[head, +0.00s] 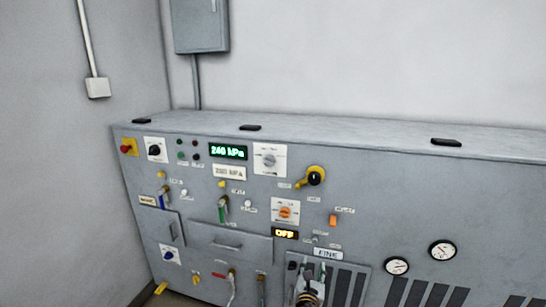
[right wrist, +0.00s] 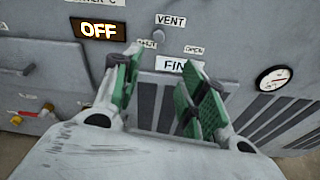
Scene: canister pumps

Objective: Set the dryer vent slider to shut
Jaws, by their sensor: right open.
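The vent slider's small grey knob (right wrist: 158,32) shows in the right wrist view under the VENT label (right wrist: 171,20). The SHUT label (right wrist: 147,43) is lower left of it and the OPEN label (right wrist: 194,50) lower right; the knob looks nearer SHUT, but its exact setting is unclear. In the head view the knob (head: 315,239) is tiny, right of the orange OFF display (head: 285,234). My right gripper (right wrist: 160,88) is open and empty, its green-padded fingers below the knob and apart from it. It also shows at the bottom of the head view (head: 307,280). My left gripper is not in view.
The grey cabinet (head: 390,190) carries several knobs, levers and displays. A FINE label (head: 328,254) sits above dark vent slots. Two gauges (head: 442,250) are to the right. Valve levers (head: 231,285) stick out at lower left. The space before the upper panel is free.

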